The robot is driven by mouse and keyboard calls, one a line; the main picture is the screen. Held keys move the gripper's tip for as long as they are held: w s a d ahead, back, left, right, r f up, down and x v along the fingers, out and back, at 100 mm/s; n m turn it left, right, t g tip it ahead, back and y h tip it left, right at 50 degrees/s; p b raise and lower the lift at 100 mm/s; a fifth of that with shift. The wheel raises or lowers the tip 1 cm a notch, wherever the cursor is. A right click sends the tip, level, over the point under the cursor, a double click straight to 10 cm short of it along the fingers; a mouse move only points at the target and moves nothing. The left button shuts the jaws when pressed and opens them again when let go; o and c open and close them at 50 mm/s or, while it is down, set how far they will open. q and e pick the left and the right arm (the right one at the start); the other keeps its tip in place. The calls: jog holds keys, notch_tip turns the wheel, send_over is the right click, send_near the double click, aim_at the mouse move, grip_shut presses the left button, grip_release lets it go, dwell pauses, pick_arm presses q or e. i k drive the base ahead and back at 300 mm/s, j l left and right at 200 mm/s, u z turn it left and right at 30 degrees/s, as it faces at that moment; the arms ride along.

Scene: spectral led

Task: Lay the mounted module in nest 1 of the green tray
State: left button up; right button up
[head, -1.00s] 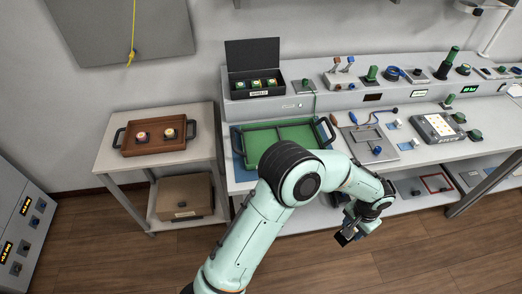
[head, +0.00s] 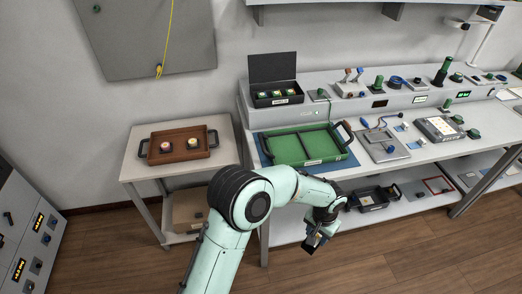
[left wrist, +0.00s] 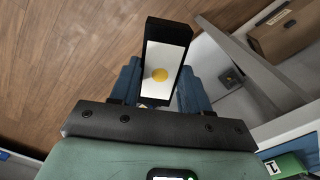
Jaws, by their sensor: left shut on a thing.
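The green tray (head: 288,151) lies on a blue mat on the bench, with dark handles at its ends. A divider splits it into two nests, and both look empty. My left gripper (head: 317,236) is in front of the bench, below the tray in the picture. Its blue fingers (left wrist: 161,82) are shut on the module (left wrist: 166,58), a dark block with a white face and a yellow disc. A green part with a white label (left wrist: 272,167) shows at the lower right of the left wrist view. My right gripper is not in view.
A brown tray (head: 178,158) with two round pieces stands on the left side table. A black open box (head: 275,100) stands on the raised shelf behind the green tray. A grey fixture plate (head: 383,152) lies right of it. Open floor lies below my gripper.

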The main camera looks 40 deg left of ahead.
aim_at(288, 149)
jog(key=l+u, duration=0.1)
jog(key=u, duration=1.25)
jog(key=l, duration=0.95)
jog(key=i+u, duration=0.05)
